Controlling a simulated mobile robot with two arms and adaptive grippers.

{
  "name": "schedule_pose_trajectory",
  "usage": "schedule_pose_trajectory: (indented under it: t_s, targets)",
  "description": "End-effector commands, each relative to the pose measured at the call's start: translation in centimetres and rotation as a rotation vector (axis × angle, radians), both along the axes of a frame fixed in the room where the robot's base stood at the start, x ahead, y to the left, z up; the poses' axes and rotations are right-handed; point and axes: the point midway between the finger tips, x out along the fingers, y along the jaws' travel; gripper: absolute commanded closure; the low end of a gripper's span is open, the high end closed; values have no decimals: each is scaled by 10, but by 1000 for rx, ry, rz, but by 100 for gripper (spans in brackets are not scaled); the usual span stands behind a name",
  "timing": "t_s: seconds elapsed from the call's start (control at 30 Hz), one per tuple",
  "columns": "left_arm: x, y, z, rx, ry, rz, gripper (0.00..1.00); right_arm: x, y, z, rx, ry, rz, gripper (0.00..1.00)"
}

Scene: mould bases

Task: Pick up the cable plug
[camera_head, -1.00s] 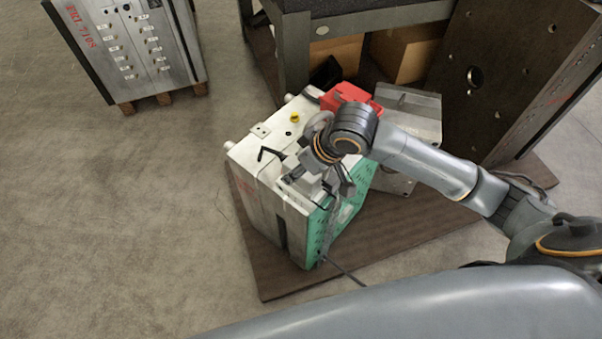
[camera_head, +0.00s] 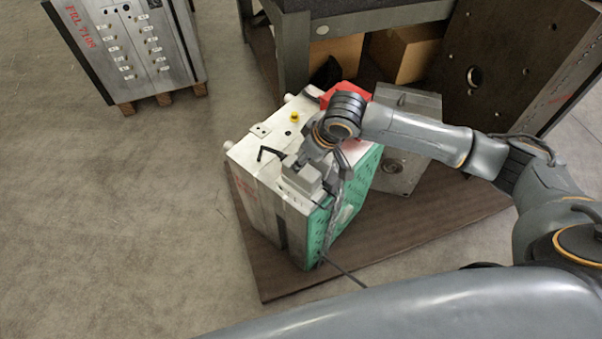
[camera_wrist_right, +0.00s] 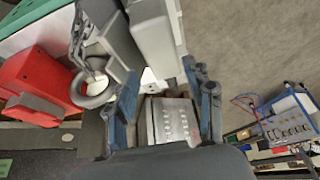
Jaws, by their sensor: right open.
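The cable plug appears to be a light grey block (camera_head: 302,178) on the near top edge of a mould base (camera_head: 265,150). A dark cable (camera_head: 343,272) runs from the green side down to the floor. My right gripper (camera_head: 325,160) is just behind and to the right of the block, with its wrist partly hiding the area. In the right wrist view the two fingers (camera_wrist_right: 165,85) are spread, with nothing held between them. The grey block (camera_wrist_right: 152,38) shows just beyond the fingertips. I cannot tell whether a finger touches it. My left gripper is out of view.
A red part (camera_head: 345,92) sits behind the gripper; it also shows in the wrist view beside a metal ring (camera_wrist_right: 92,88). A yellow cap (camera_head: 294,117) and a black L-shaped handle (camera_head: 270,152) stand on the mould top.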

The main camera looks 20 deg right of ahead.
Motion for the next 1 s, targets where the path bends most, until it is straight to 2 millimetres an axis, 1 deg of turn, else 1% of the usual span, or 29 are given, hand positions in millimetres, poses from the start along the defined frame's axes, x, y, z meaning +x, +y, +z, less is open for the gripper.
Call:
schedule_pose_trajectory:
  t_s: [0.23, 0.3, 0.4, 1.0]
  targets:
    - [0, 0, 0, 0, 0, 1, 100, 4, 7, -34, 0, 2, 0, 47]
    - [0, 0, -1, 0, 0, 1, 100, 7, 9, -42, 1, 2, 1, 47]
    - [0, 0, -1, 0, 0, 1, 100, 9, 10, -48, -1, 1, 1, 47]
    - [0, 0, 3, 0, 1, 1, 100, 9, 10, -50, 0, 0, 1, 47]
